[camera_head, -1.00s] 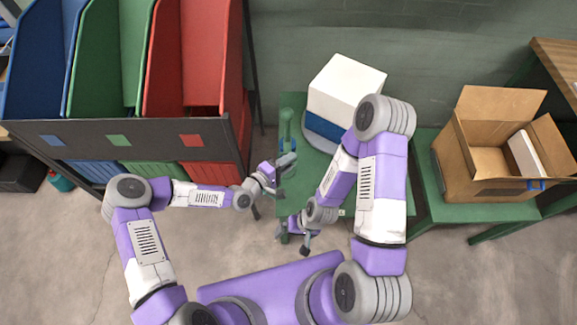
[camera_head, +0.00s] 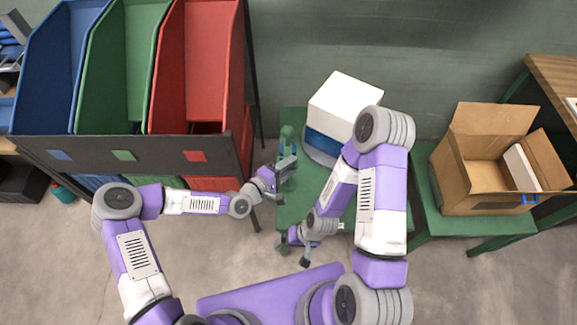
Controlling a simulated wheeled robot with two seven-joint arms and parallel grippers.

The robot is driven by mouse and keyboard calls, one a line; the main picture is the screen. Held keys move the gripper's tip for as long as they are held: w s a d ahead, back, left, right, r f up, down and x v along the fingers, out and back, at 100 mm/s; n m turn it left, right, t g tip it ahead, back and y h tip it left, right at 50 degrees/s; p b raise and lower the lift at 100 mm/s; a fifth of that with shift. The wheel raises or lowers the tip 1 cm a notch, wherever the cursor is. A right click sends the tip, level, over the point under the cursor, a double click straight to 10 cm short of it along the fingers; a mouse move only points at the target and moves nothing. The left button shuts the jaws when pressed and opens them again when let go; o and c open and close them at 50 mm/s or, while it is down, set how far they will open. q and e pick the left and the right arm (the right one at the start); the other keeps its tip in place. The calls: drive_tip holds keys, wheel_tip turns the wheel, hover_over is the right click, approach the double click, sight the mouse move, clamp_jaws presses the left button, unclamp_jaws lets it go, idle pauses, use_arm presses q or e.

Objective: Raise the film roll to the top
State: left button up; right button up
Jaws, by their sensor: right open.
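I cannot make out the film roll for certain. A green rounded piece (camera_head: 288,139) stands at the left edge of the green table (camera_head: 293,211), beside a white box-shaped unit with a blue lower band (camera_head: 344,99). I cannot tell whether this piece is the roll or its holder. My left gripper (camera_head: 284,179) is at the table's left edge, just below the green piece in the picture, its fingers apart with green showing between them. Whether it touches anything is unclear. My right gripper (camera_head: 293,251) is open and empty at the table's near left corner. My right arm hides part of the table and white unit.
Blue, green and red bins (camera_head: 190,70) stand in a dark rack at the left, close to my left arm. An open cardboard box (camera_head: 478,175) holding a white item sits on a green surface at the right. A wooden-topped table is at the far right.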

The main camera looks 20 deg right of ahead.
use_arm(q)
drive_tip(key=p+v, duration=0.1)
drive_tip(key=v, duration=0.6)
drive_tip(key=shift+a, duration=0.3)
drive_tip(key=shift+s+r, duration=0.1)
drive_tip(key=shift+s, duration=0.05)
drive_tip(key=s+a+f+m+g+y, duration=0.35)
drive_tip(key=s+a+f+y, duration=0.3)
drive_tip(key=s+f, duration=0.4)
drive_tip(key=s+a+f+m+g+y, duration=0.1)
drive_tip(key=s+a+f+g+y, duration=0.2)
drive_tip(key=s+a, duration=0.3)
drive_tip(key=a+f, duration=0.1)
drive_tip(key=a, duration=0.3)
drive_tip(key=shift+f+g+y, duration=0.2)
drive_tip(key=shift+g+y, duration=0.15)
drive_tip(key=shift+s, duration=0.1)
